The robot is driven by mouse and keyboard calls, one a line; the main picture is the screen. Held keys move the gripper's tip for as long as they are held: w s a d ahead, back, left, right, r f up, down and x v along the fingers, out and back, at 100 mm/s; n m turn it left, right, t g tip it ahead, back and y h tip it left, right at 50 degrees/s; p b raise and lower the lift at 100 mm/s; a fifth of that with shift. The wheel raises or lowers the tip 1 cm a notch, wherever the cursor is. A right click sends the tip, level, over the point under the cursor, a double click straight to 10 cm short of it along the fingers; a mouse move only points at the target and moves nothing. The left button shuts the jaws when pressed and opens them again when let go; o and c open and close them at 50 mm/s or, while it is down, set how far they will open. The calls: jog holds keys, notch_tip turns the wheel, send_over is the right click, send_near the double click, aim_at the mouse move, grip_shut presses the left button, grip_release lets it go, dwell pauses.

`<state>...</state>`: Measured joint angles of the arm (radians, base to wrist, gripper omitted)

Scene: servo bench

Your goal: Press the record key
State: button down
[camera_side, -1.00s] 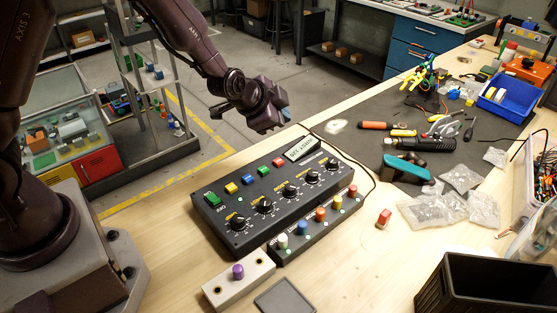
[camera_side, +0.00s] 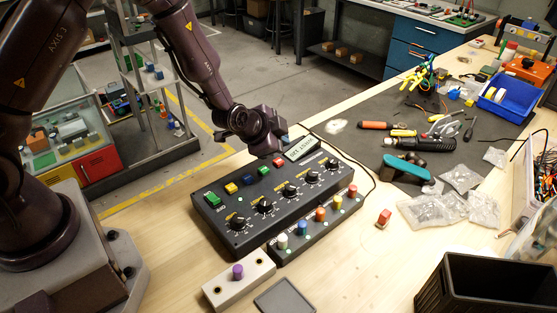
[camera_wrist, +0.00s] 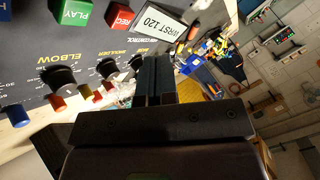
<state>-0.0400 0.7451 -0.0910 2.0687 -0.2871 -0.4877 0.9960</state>
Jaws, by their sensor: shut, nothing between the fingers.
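The record key is a red key marked REC (camera_wrist: 121,15) on the black control panel (camera_wrist: 60,28), at the top of the wrist view between the green PLAY key (camera_wrist: 75,12) and the display (camera_wrist: 160,22). In the side view the red record key (camera_side: 279,162) sits in the panel's back row of keys. My gripper (camera_side: 268,150) is above the panel's far edge, just behind that key. In the wrist view its two fingers (camera_wrist: 153,62) are together and empty, below and right of the key. Any gap between fingertips and key is hard to judge.
Dark knobs (camera_side: 290,188) stand on the panel in front of the keys. A smaller box (camera_side: 310,232) with several coloured buttons lies in front of it, and a grey box with a purple button (camera_side: 238,272) lies nearer. A cable (camera_side: 372,172) runs behind the panel on the right.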

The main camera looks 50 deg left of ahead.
jog(key=shift+f, duration=1.2)
jog(key=shift+f, duration=0.1)
dwell(1.1)
jog(key=shift+f, duration=0.35)
jog(key=shift+f, duration=0.45)
dwell(0.5)
jog(key=shift+r, duration=0.9)
jog(key=shift+r, duration=2.55)
